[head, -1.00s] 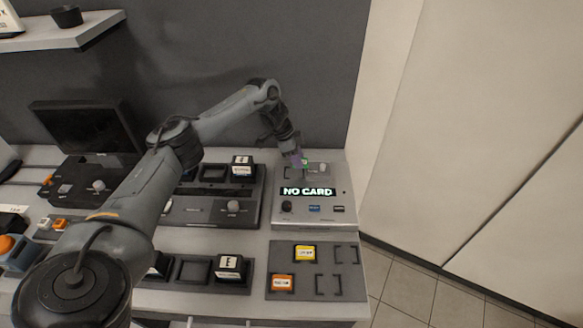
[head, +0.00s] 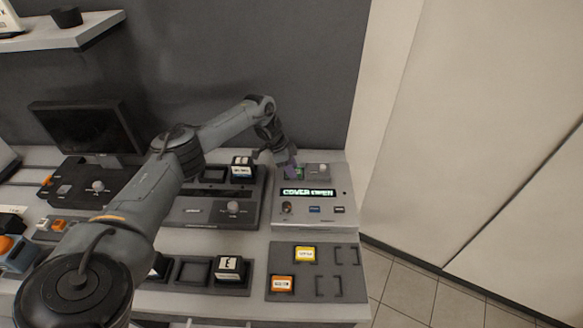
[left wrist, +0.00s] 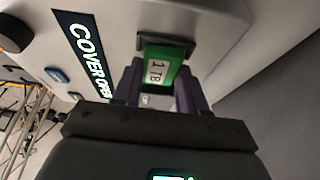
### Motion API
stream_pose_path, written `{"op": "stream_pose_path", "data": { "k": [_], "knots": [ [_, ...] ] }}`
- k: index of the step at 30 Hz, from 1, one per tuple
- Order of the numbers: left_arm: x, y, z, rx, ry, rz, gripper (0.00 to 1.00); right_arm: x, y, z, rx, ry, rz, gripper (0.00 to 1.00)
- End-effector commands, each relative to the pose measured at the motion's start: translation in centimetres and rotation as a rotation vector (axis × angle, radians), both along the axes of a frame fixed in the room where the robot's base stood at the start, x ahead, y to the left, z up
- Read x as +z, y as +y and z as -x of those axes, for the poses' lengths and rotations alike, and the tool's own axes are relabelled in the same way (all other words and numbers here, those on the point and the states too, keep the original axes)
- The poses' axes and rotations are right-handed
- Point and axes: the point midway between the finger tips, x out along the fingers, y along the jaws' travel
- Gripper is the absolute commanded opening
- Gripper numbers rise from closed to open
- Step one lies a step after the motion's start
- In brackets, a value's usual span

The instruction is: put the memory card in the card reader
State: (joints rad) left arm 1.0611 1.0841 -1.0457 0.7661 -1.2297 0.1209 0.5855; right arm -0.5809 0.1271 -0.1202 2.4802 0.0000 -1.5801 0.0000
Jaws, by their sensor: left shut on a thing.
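The card reader (head: 325,213) is a light grey box at the right end of the bench. Its lit display (head: 307,192) reads "COVER OPEN". In the head view the card is mostly hidden by the gripper. My right gripper is not in view.
A dark tray (head: 318,270) in front of the reader holds a yellow card (head: 305,254) and an orange card (head: 282,283); its right-hand places are empty. A dark console (head: 195,212) stands left of the reader. A grey wall rises behind.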

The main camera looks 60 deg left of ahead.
Motion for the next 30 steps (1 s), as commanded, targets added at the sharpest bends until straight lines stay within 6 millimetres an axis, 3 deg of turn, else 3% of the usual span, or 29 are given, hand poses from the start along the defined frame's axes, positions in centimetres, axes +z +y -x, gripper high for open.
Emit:
{"op": "stream_pose_path", "data": {
  "k": [3, 4, 9, 20, 30],
  "knots": [
    [-0.3, 0.0, 0.0, 0.001, 0.000, 0.000, 0.11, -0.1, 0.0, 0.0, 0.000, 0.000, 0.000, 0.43],
    [-0.3, 0.0, 0.0, 0.001, 0.000, 0.000, 0.45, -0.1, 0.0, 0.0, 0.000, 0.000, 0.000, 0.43],
    [-0.2, 0.0, 0.0, 0.000, 0.000, 0.000, 0.67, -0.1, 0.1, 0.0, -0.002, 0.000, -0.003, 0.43],
    [0.2, 0.0, 0.0, 0.000, -0.001, 0.000, 0.67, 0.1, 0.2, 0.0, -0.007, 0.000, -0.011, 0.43],
    [4.9, 1.2, 1.6, 0.002, -0.003, -0.003, 0.67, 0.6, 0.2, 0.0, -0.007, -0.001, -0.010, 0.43]
  ]
}}
